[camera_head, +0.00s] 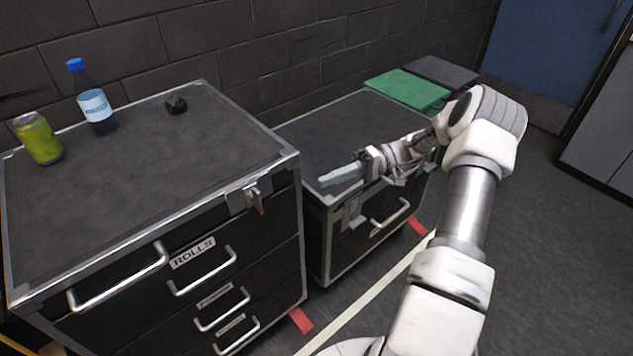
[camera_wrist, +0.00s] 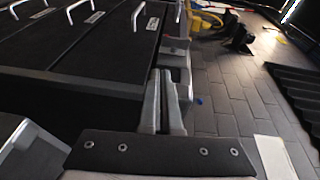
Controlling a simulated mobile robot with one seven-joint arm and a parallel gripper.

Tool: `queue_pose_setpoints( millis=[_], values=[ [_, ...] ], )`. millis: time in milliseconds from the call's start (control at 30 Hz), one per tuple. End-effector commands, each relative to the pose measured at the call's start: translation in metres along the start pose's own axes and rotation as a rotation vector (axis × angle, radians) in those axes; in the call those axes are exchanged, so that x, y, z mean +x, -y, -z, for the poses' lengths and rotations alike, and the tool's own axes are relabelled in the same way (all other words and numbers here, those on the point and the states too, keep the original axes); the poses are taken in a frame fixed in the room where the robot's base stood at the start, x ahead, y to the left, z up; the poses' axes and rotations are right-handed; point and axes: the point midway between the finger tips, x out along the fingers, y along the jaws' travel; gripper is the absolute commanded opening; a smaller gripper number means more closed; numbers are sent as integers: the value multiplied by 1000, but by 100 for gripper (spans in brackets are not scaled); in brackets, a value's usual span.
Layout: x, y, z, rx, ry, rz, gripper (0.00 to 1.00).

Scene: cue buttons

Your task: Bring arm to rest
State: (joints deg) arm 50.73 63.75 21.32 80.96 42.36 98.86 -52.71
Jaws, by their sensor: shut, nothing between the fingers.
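My gripper (camera_head: 322,181) is in the head view, in front of the lower black case on the right, with its fingers pointing left. The fingers are together and hold nothing. My white arm reaches up from the bottom right and bends over toward the lower case (camera_head: 312,150). In the wrist view my gripper's fingers (camera_wrist: 166,100) show close together in the middle, beside a black drawer front with silver handles. I cannot tell whether the gripper touches the case.
The taller black drawer case (camera_head: 150,190) at left bears a green can (camera_head: 38,138), a blue-capped bottle (camera_head: 95,106) and a small black object (camera_head: 176,105). Floor at right is clear.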

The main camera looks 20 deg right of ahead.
Motion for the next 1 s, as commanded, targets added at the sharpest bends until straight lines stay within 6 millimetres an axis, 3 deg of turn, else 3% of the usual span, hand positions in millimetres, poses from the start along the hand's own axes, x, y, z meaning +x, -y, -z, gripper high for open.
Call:
queue_pose_setpoints(
  millis=[633,1000],
  values=[
    [0,3,0,4,11,-15,0],
    [51,62,-20,72,188,-373,0]
  ],
)
